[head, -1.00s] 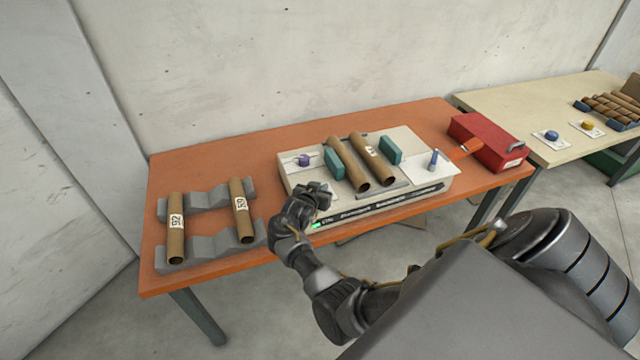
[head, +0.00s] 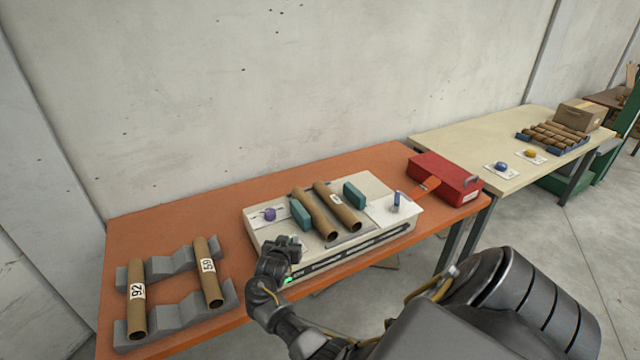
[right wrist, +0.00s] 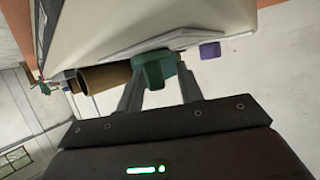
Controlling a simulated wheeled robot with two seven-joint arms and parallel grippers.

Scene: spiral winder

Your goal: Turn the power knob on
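The white winder machine (head: 375,245) stands on the orange table. A purple knob (head: 269,214) sits on a plate at its left. A blue upright knob (head: 396,201) stands on a white plate at its right. No label shows which is the power knob. My right gripper (head: 291,243) is at the machine's front left edge, nearer me than the purple knob. In the right wrist view its fingers (right wrist: 160,75) are apart, with a teal block (right wrist: 154,68) showing between them; contact cannot be told. The purple knob (right wrist: 209,50) shows beside them. My left gripper is out of view.
Two cardboard tubes (head: 314,213) lie on the machine between teal blocks. Two numbered tubes (head: 137,303) rest on grey cradles at left. A red box (head: 444,178) stands at right. A cream table (head: 460,150) holds more tubes and two knobs. The table's front edge is close.

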